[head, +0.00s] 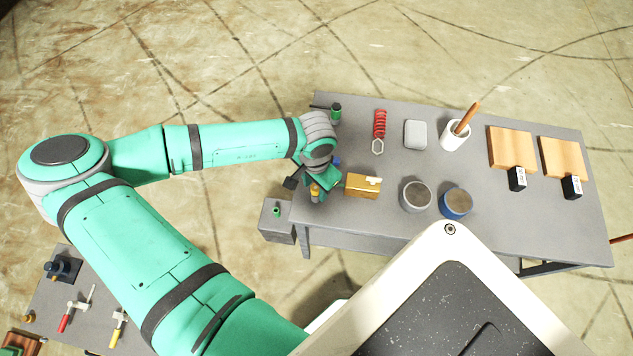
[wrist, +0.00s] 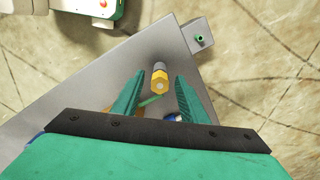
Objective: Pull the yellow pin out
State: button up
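The yellow pin (wrist: 160,79) has a hex-shaped yellow part with a grey cylinder at its far end in the wrist view. It lies between the two green fingers of my gripper (wrist: 161,75), with a visible gap on each side. In the head view my gripper (head: 318,183) is at the left end of the grey table, and the yellow pin (head: 315,191) shows beside its fingers, partly covered. My gripper is open and appears to hold nothing. What the pin is set in is hard to make out.
A brass box (head: 361,187) stands just right of my gripper on the grey table (head: 345,232). A grey can (head: 415,197) and a blue can (head: 456,204) stand further right. A grey block (head: 277,219) juts out at the table's left.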

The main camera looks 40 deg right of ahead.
grip_shut()
jog(key=shift+r, duration=0.35)
dwell(0.6)
jog(key=shift+r, duration=3.6)
